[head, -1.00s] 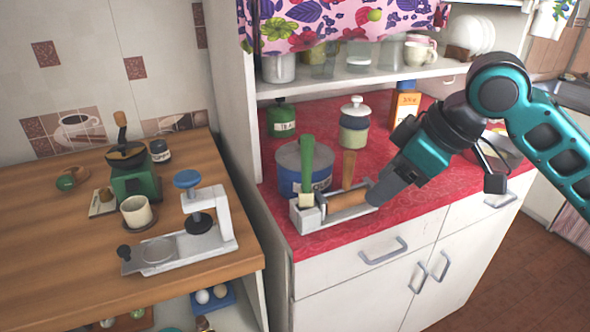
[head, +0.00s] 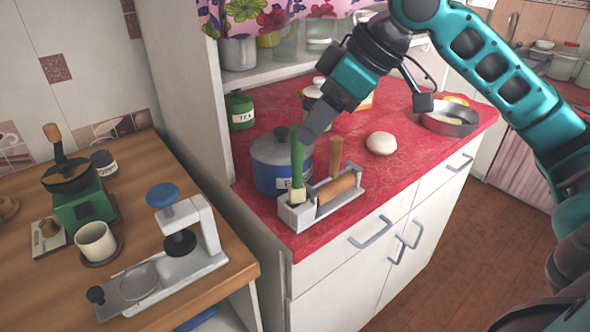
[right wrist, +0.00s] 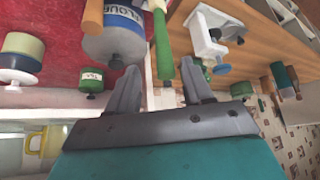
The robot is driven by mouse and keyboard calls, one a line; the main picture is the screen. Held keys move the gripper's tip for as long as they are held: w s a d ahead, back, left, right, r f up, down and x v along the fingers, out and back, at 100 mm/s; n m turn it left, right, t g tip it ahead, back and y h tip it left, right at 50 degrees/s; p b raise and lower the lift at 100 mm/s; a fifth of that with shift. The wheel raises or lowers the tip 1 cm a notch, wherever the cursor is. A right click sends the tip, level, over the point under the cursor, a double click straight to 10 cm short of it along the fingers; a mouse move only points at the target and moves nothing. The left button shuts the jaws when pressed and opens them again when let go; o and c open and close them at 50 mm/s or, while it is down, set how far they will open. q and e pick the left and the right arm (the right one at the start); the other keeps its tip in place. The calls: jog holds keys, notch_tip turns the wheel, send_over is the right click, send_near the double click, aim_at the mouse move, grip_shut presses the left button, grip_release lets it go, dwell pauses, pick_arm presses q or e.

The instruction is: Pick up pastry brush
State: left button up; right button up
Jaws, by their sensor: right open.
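The pastry brush (head: 297,160) has a green handle and pale bristles. It stands handle up, bristles down, in a grey metal holder (head: 293,220) at the counter's front left corner. My right gripper (head: 308,132) is just above and beside the handle's top, pointing down, and partly overlaps it. In the right wrist view the open fingers (right wrist: 160,85) are apart, and the green handle (right wrist: 163,45) shows between their tips; I cannot tell whether they touch it. My left gripper is not in view.
A blue-grey flour pot (head: 268,175) is right behind. A white shelf panel (head: 190,110) stands left.

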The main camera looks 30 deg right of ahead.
send_over(291, 185)
notch_tip(291, 185, down, 6)
jog(key=shift+w+d+f+b, duration=0.15)
jog(key=shift+b, duration=0.25)
jog(key=shift+c, duration=0.3)
grip_shut()
